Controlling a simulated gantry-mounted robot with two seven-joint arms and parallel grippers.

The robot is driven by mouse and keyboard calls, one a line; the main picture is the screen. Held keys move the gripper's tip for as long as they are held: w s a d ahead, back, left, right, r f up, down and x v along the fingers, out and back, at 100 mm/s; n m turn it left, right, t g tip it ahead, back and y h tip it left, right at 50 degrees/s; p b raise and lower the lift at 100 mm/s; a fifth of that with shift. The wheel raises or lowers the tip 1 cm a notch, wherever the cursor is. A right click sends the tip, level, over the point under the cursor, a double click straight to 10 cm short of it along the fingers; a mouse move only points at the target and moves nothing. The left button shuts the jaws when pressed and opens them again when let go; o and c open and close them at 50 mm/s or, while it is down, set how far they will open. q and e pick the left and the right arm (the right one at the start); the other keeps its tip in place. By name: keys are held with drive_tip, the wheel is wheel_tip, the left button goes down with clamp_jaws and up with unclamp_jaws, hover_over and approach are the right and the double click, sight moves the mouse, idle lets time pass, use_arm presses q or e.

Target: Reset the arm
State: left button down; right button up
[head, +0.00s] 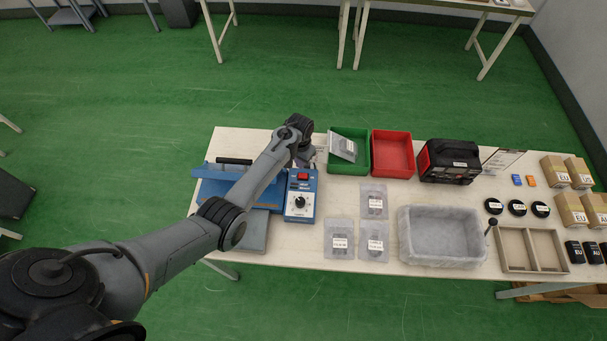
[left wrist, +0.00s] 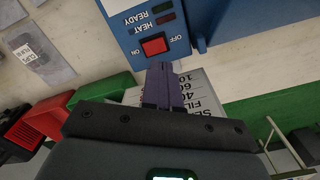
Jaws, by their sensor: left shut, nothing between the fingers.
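My left arm reaches in from the left over the blue sealing machine (head: 218,190). Its gripper (head: 310,157) is partly hidden by the wrist, beyond the control box and just left of the green bin. In the left wrist view the purple-grey fingers (left wrist: 163,84) are shut together with nothing between them. They point at the blue control box (head: 301,205), near its red switch (left wrist: 153,46); I cannot tell how wide the gap is. A sign with printed text (left wrist: 205,92) lies partly behind the fingers. My right gripper is not in view.
Several labelled bags (head: 373,200) lie in front, beside a grey lined tray (head: 442,258) and a divided wooden tray (head: 531,249).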

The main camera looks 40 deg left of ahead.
use_arm(q)
drive_tip(key=shift+s, duration=0.1)
drive_tip(key=s+d+r+m+t+p, duration=0.1)
drive_tip(key=s+d+r+p, duration=0.2)
drive_tip(key=s+d+r, duration=0.2)
drive_tip(key=s+d+r+m+t+p, duration=0.1)
drive_tip(key=s+d+r+p, duration=0.3)
drive_tip(key=s+r, duration=0.6)
drive_tip(key=s+d+r+t+p, duration=0.1)
drive_tip(key=s+d+r+p, duration=0.2)
drive_tip(key=s, duration=1.2)
wheel_tip(320, 180, up, 6)
drive_tip(key=d, duration=0.2)
drive_tip(key=shift+s+d+f+m+t, duration=0.2)
drive_tip(key=shift+d+m+t, duration=0.1)
drive_tip(key=shift+m, duration=0.1)
